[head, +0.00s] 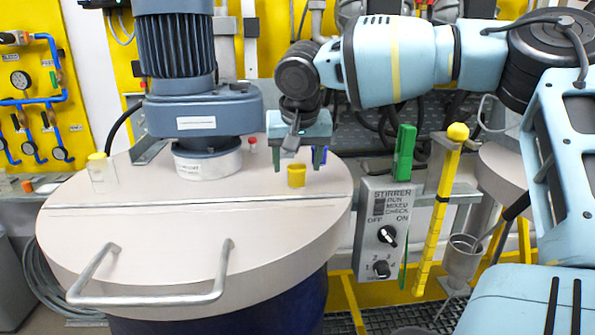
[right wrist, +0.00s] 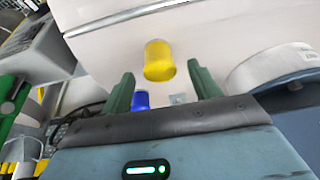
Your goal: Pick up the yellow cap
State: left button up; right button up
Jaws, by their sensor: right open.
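The yellow cap (head: 296,175) stands on the drum lid, near its back right part. My right gripper (head: 299,162) is open and empty, just above and behind the cap in the head view. In the right wrist view the yellow cap (right wrist: 158,60) lies ahead of the gap between the two green fingertips (right wrist: 158,85), apart from both. A blue cap (right wrist: 140,100) shows between the fingers, closer to the gripper body. My left gripper is not in view.
The drum lid (head: 150,240) carries a motor (head: 200,110), a clear jar with a yellow top (head: 101,172) and a small red-topped vial (head: 252,145). A handle (head: 150,298) is at the front. The stirrer control box (head: 387,235) stands right of the lid.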

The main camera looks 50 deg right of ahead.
jog(key=shift+x, duration=1.05)
jog(key=c, duration=1.1)
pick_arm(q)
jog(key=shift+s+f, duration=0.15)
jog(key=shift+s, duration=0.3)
pick_arm(e)
jog(key=shift+o, duration=0.2)
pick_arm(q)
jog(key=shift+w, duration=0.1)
pick_arm(e)
jog(key=shift+r, duration=0.1)
